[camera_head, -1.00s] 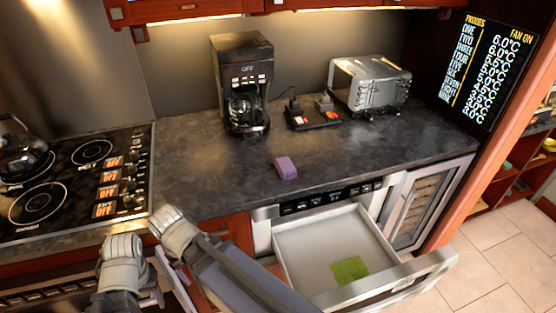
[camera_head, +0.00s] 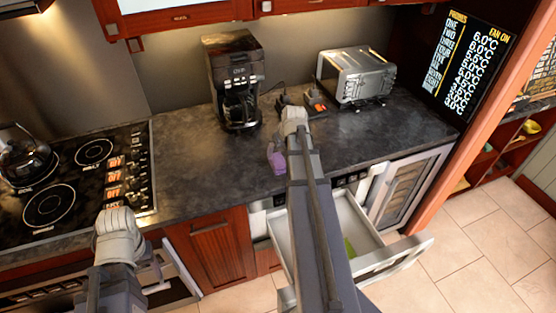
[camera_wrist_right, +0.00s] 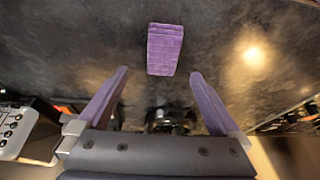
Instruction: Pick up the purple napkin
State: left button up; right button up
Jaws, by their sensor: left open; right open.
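The purple napkin (camera_head: 276,162) lies folded on the dark countertop, below the coffee maker in the head view. In the right wrist view the napkin (camera_wrist_right: 164,49) sits just past the fingertips, between their lines, and looks untouched. My right gripper (camera_wrist_right: 159,76) is open and empty. In the head view my right gripper (camera_head: 291,125) is over the counter beside the napkin, and its arm hides part of the drawer. My left gripper (camera_head: 120,225) is low at the left, in front of the stove; its fingers are hard to make out.
A black coffee maker (camera_head: 235,85) and a silver toaster (camera_head: 357,76) stand at the counter's back, with a small dark device (camera_head: 317,103) between them. The open drawer (camera_head: 285,240) holds a green cloth (camera_head: 349,249). A stove (camera_head: 75,180) is at the left.

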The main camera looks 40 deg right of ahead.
aim_at(279, 161)
jog(key=shift+d, duration=0.25)
jog(key=shift+b+x, duration=1.3)
jog(key=shift+x, duration=0.05)
jog(key=f+b, duration=0.4)
jog(key=shift+w+a+f, duration=0.1)
jog(key=shift+w+a, duration=0.25)
jog(key=shift+w, duration=0.05)
jog(key=shift+w+d+f+b, duration=0.1)
jog(key=shift+w+f+b, duration=0.2)
jog(key=shift+f+b, duration=0.25)
jog(key=shift+r, duration=0.15)
jog(key=shift+c, duration=0.2)
jog(key=c, duration=1.3)
